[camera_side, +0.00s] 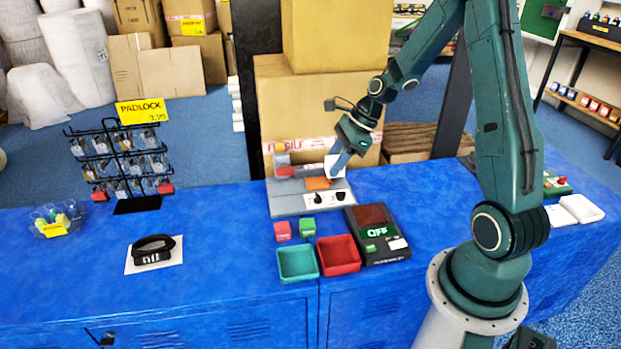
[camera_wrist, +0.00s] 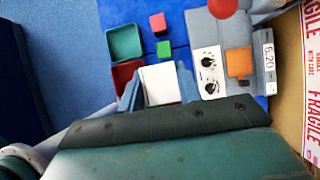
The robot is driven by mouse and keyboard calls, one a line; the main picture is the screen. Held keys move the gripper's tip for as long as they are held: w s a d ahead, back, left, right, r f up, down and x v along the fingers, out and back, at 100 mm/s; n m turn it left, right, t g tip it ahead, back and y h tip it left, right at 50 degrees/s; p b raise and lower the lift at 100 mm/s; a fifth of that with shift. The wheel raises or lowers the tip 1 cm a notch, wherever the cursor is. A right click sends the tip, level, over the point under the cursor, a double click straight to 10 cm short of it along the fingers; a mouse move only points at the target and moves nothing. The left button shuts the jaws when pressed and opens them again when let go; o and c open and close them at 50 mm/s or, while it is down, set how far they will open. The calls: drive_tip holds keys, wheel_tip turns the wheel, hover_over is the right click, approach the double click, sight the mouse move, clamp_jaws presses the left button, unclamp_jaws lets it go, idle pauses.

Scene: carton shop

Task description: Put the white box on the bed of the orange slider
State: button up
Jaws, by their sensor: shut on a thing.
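The white box (camera_side: 335,161) is held between the fingers of my gripper (camera_side: 341,166), which is shut on it. In the wrist view the white box (camera_wrist: 161,83) sits between both blue-grey fingers (camera_wrist: 158,92). The orange slider bed (camera_side: 318,183) is a flat orange square on a grey machine (camera_side: 288,208) with black knobs on a white panel. It looks bare. In the side view the box appears up and right of the orange bed, raised. In the wrist view the orange bed (camera_wrist: 239,62) lies to the right of the box, apart from it.
A red part (camera_side: 285,171) stands on the machine's left. In front are red (camera_side: 282,231) and green (camera_side: 308,227) cubes, teal (camera_side: 297,278) and red (camera_side: 339,269) trays, and a dark display unit (camera_side: 376,249). Cartons (camera_side: 290,105) stand close behind. A padlock rack (camera_side: 121,165) is at left.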

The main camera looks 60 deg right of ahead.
drive_tip(key=shift+w+d, duration=0.1)
idle(0.6)
wheel_tip(320, 180, up, 3)
hover_over(310, 184)
drive_tip(key=s, duration=0.3)
drive_tip(key=shift+w+d+f, duration=0.1)
drive_tip(key=shift+w+d, duration=0.6)
drive_tip(key=shift+d, duration=0.2)
wheel_tip(310, 184, down, 20)
idle(0.7)
drive_tip(key=shift+f, duration=0.15)
drive_tip(key=o, duration=1)
